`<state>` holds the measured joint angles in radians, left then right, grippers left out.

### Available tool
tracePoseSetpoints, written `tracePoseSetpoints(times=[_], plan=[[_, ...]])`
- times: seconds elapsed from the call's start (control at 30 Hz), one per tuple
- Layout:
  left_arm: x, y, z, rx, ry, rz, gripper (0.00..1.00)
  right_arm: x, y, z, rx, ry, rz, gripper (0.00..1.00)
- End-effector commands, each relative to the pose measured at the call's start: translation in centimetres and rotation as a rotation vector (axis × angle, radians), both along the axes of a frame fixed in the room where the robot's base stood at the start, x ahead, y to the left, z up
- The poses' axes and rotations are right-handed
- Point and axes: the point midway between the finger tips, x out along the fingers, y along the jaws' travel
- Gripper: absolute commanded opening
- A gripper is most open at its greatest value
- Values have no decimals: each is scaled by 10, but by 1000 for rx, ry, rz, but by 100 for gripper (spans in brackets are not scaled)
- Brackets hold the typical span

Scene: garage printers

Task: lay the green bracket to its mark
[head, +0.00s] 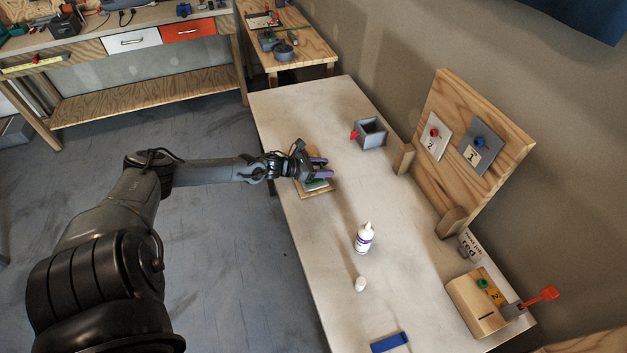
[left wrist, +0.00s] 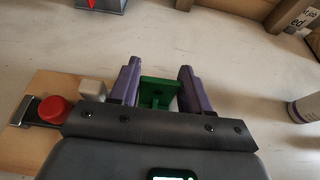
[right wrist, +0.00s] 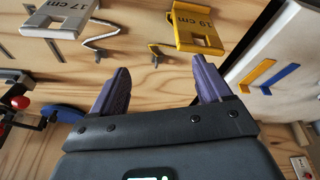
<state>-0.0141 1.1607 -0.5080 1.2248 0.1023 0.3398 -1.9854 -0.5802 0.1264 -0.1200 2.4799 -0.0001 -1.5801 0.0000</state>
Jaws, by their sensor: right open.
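The green bracket (head: 316,184) is at the small wooden board (head: 318,193) near the table's left edge. In the left wrist view the bracket (left wrist: 158,92) fills the gap between my left gripper's purple fingers. My left gripper (head: 318,168) is shut on it, low over the board; whether the bracket touches the board is hidden. My right gripper (right wrist: 162,85) is open and empty, in front of a wooden panel in the right wrist view. It does not show in the head view. I cannot make out a mark for the bracket.
A red knob (left wrist: 53,109) and a pale block (left wrist: 92,90) stand beside the bracket. A grey box (head: 370,134), a white bottle (head: 364,239), its cap (head: 360,284) and a blue block (head: 389,343) are on the table. An upright wooden panel (head: 500,130) stands at right.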

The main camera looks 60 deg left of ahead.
Motion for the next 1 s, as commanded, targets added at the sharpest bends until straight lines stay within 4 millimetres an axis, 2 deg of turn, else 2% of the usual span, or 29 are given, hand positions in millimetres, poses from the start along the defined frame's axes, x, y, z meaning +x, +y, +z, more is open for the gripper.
tracePoseSetpoints(times=[0.03,0.17,0.2,0.63,1.0], plan=[[-1,0,-1,0,2,0,55,0,0,0,0,0,0,78],[0,0,-1,0,2,0,75,0,0,0,2,0,-2,78],[0,0,-1,-1,2,0,76,0,1,0,2,0,-1,78],[-7,2,2,1,4,1,76,0,2,3,11,1,-7,78],[-48,8,19,3,8,-2,76,0,2,18,9,0,-5,78]])
